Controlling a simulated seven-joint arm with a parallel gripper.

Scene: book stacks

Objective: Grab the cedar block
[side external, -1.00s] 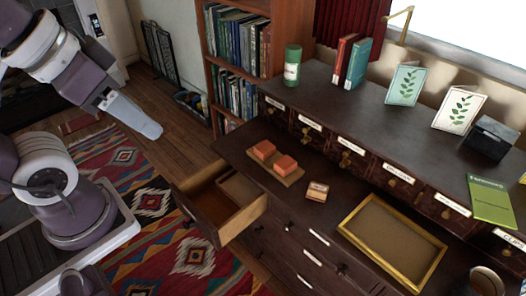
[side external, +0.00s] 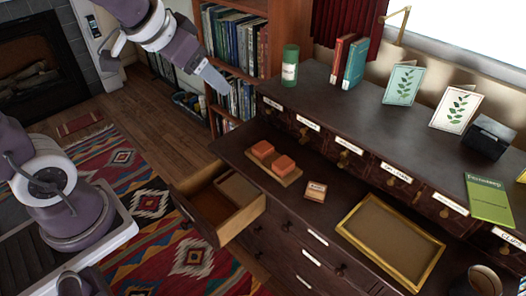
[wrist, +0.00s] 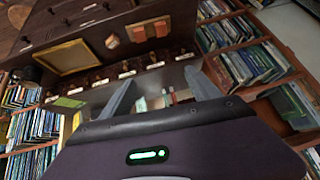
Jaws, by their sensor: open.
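A small light-wood block (side external: 316,191) with a pale label lies on the lower desk surface; its lettering is too small to read, but it looks like the cedar block. It also shows in the wrist view (wrist: 112,41). My gripper (side external: 220,86) is up in the air in front of the bookcase, well left of and above the block. In the wrist view its two grey fingers (wrist: 161,94) are spread apart with nothing held between them.
Two orange blocks on a wooden tray (side external: 292,178) lie left of the small block. A gold-framed tray (side external: 432,281) lies to its right. An open drawer (side external: 193,190) juts out at the desk's left. A green canister (side external: 290,66) and books (side external: 356,64) stand on the upper shelf.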

